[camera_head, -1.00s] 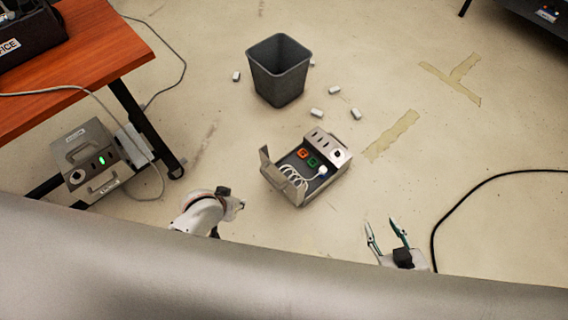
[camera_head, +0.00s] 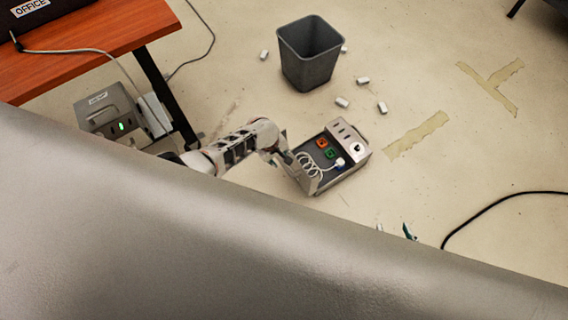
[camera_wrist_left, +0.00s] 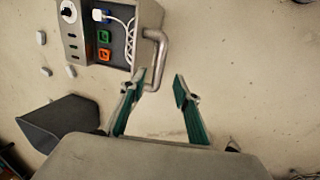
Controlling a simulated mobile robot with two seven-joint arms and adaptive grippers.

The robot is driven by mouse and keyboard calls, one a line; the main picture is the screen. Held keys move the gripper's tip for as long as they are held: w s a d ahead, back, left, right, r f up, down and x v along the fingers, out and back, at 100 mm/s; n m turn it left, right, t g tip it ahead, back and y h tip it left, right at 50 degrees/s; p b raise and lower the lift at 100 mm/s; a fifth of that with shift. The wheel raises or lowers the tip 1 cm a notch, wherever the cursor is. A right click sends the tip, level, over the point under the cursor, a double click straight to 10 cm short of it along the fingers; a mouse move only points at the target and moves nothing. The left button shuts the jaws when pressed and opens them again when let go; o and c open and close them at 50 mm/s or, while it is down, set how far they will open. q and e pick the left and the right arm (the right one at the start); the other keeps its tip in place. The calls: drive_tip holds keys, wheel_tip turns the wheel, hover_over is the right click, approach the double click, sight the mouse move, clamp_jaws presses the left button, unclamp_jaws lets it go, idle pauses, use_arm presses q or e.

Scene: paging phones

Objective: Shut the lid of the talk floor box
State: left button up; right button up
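The open floor box (camera_head: 352,165) stands on the floor, with orange and green sockets, a coiled white cord and a plug inside. I take it as the talk floor box; its label is not readable. Its lid (camera_head: 312,183) stands raised on the left side, partly hidden by my left arm. In the left wrist view the box (camera_wrist_left: 82,48) is at the top, with a bent metal handle (camera_wrist_left: 163,52) on its right.
A dark bin (camera_head: 308,65) stands behind the box, with several small white blocks around it. A second grey box (camera_head: 107,110) is under the orange table (camera_head: 95,38) at left. A black cable (camera_head: 490,207) lies at right.

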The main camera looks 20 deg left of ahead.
sight(284, 165)
use_arm(q)
drive_tip(key=b+x, duration=0.1)
drive_tip(key=x, duration=0.1)
drive_tip(key=b+x, duration=0.3)
drive_tip(key=x, duration=0.2)
drive_tip(key=shift+s+a+b, duration=0.15)
drive_tip(key=shift+s+b, duration=0.15)
drive_tip(key=shift+w+f+b, duration=0.25)
drive_tip(key=shift+f+b, duration=0.15)
drive_tip(key=shift+f, duration=0.1)
drive_tip(key=shift+w, duration=0.25)
use_arm(e)
drive_tip(key=shift+w+a+f, duration=0.4)
drive_tip(key=shift+w+a, duration=0.1)
drive_tip(key=shift+a, duration=0.1)
use_arm(q)
drive_tip(key=shift+r, duration=0.1)
use_arm(e)
drive_tip(key=shift+y, duration=0.3)
use_arm(q)
clamp_jaws()
